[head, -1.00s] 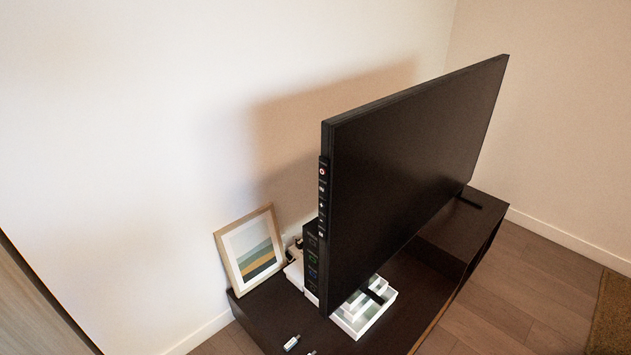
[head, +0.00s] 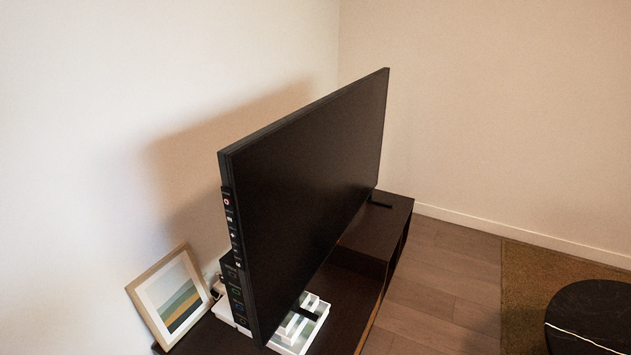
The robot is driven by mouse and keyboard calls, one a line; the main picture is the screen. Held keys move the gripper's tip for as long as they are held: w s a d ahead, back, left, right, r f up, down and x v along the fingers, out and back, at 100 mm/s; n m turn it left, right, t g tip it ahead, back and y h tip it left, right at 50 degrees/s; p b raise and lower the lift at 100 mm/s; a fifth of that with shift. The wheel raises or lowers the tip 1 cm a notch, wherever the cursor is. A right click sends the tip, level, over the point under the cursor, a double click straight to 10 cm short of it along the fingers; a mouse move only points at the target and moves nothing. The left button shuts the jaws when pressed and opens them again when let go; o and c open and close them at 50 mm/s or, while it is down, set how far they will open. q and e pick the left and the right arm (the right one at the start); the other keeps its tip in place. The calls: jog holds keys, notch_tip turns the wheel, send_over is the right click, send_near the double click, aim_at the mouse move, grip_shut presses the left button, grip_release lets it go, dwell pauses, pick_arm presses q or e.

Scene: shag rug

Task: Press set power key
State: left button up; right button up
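A large black television (head: 310,190) stands on a dark low cabinet (head: 345,310), seen at an angle from its left side. A narrow strip of keys (head: 231,228) runs down its near side edge. The top key (head: 227,202) bears a red mark and looks like the power key; its label is too small to read. Several keys with white marks sit below it. Neither of my grippers is in view.
A framed picture (head: 171,297) leans at the left end of the cabinet. White boxes or trays (head: 297,329) sit under the television. A round black table (head: 590,318) stands on a brown rug (head: 525,290) at right. Wooden floor (head: 440,275) between is clear.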

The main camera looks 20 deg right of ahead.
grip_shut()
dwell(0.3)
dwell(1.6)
